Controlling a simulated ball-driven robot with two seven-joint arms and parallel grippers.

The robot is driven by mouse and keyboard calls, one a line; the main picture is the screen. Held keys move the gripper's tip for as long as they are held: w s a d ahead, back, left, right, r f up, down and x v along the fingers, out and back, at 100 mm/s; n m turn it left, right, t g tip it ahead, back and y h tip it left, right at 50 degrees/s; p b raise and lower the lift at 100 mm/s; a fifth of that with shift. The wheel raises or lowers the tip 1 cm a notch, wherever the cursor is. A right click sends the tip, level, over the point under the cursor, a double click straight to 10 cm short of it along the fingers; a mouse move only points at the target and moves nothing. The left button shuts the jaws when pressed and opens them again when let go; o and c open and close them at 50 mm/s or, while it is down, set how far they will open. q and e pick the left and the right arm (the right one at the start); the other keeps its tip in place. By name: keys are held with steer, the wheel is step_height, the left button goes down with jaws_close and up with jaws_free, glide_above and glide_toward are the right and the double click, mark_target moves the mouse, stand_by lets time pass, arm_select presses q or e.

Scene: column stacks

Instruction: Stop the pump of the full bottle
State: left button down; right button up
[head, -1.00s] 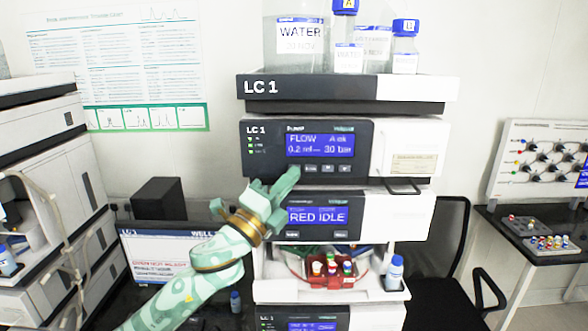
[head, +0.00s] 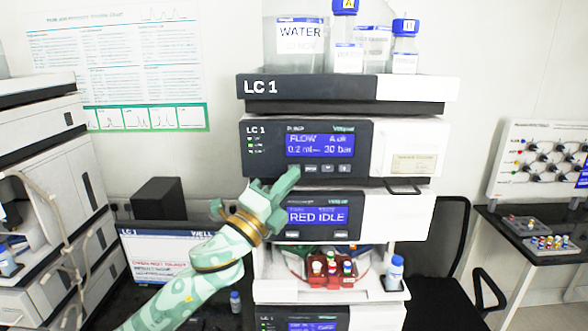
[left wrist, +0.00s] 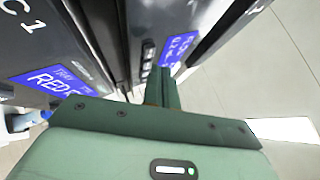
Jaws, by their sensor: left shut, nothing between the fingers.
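The LC 1 pump module (head: 270,160) has a blue screen (head: 320,146) reading FLOW 0.2 and 30 bar, with a row of small buttons (head: 327,168) under it. My left gripper (head: 292,176) is shut and empty, its tips at the lower left of that screen, by the left end of the button row. In the left wrist view the shut fingers (left wrist: 161,88) point at the module's front beside the buttons (left wrist: 148,52); I cannot tell whether they touch. On top stand a large WATER bottle (head: 297,55), bottle A (head: 344,40) and bottle B (head: 405,48). My right gripper is out of view.
Below the pump, another module's screen (head: 318,216) reads RED IDLE. A monitor (head: 165,260) stands at the left, a black chair (head: 440,250) at the right.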

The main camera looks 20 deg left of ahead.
arm_select(q)
steer(key=shift+w, duration=0.1)
stand_by(0.3)
steer(key=shift+w+a, duration=0.15)
steer(key=shift+w, duration=0.2)
steer(key=shift+w+a, duration=0.1)
steer(key=shift+w, duration=0.25)
stand_by(0.6)
steer(key=shift+s, duration=0.1)
steer(key=shift+s+d, duration=0.25)
steer(key=shift+s, duration=0.45)
steer(key=shift+s+p, duration=0.1)
steer(key=shift+p, duration=0.2)
steer(key=shift+s+d+p, duration=0.25)
steer(key=shift+s, duration=0.5)
steer(key=shift+s+d+p, duration=0.2)
steer(key=shift+s, duration=0.6)
steer(key=shift+s+d+p, duration=0.25)
steer(key=shift+s, duration=0.5)
